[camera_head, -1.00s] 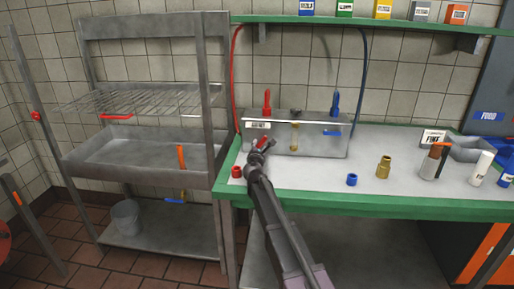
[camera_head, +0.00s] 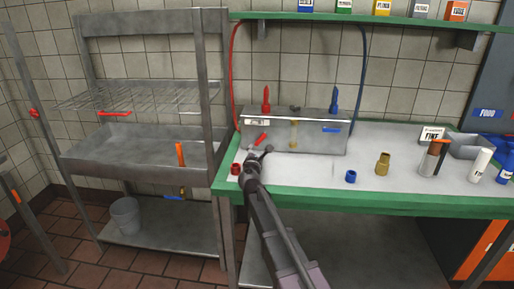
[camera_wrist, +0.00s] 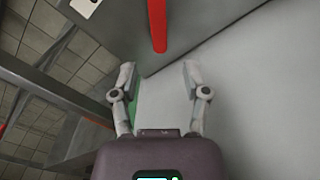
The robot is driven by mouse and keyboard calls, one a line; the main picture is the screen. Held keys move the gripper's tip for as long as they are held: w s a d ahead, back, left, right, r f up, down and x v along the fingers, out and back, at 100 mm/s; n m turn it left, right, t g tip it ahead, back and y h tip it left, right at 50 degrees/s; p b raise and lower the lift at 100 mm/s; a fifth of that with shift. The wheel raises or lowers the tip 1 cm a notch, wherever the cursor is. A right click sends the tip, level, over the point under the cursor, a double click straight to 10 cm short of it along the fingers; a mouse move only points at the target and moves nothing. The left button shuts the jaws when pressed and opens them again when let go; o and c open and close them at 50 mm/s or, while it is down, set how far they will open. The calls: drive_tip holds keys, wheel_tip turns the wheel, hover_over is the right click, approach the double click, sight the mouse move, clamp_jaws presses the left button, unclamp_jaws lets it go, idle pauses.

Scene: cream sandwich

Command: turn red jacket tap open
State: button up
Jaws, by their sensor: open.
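The red tap lever (camera_head: 261,139) is on the front of the grey metal box, at its lower left. It slants up to the right in the head view. My gripper (camera_head: 259,152) is just in front of and below it, over the worktop, with its fingers apart and empty. In the wrist view the red lever (camera_wrist: 157,25) hangs in from the top edge, roughly centred ahead of my open gripper (camera_wrist: 159,70), with a gap to the fingertips. The lever's far end is cut off there.
The metal box (camera_head: 320,142) also carries a blue lever (camera_head: 331,130) at right, with red and blue fittings on top. A red ring (camera_head: 236,169) lies left of my gripper. A blue ring (camera_head: 351,177) and a brass fitting (camera_head: 383,164) stand right. The worktop between is clear.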

drive_tip(key=shift+s, duration=2.75)
drive_tip(key=shift+s, duration=0.1)
